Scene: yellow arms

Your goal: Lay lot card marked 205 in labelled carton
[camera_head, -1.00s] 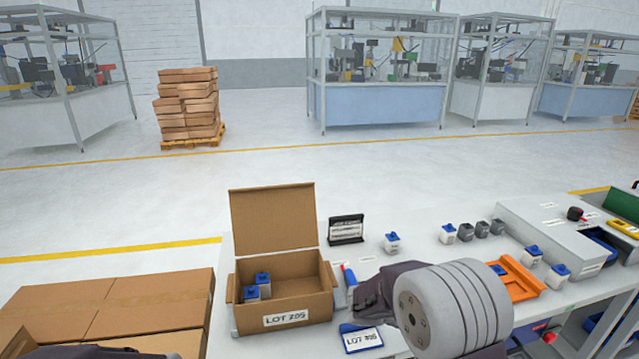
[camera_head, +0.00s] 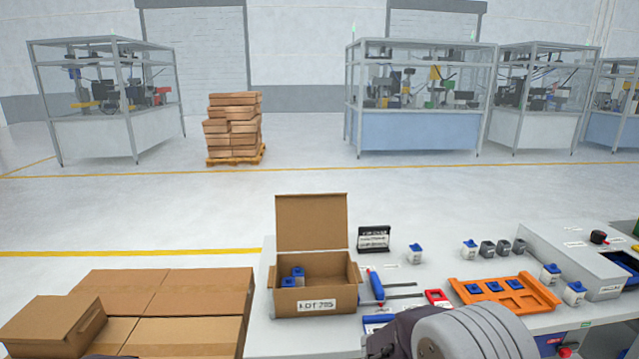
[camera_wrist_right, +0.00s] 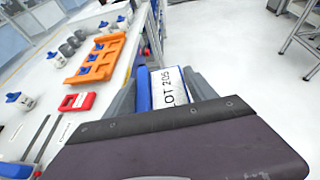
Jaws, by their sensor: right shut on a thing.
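The lot card (camera_wrist_right: 170,88), a white plate reading LOT 205 with a blue edge, shows between the fingers of my right gripper (camera_wrist_right: 160,92) in the right wrist view. The gripper is shut on it.
An orange tray (camera_head: 540,293) with blue pieces lies to the right. A red-framed item (camera_head: 438,298) and a blue-handled tool (camera_head: 376,285) lie between. A black sign (camera_head: 373,238) stands behind. Closed boxes (camera_head: 200,290) are at left.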

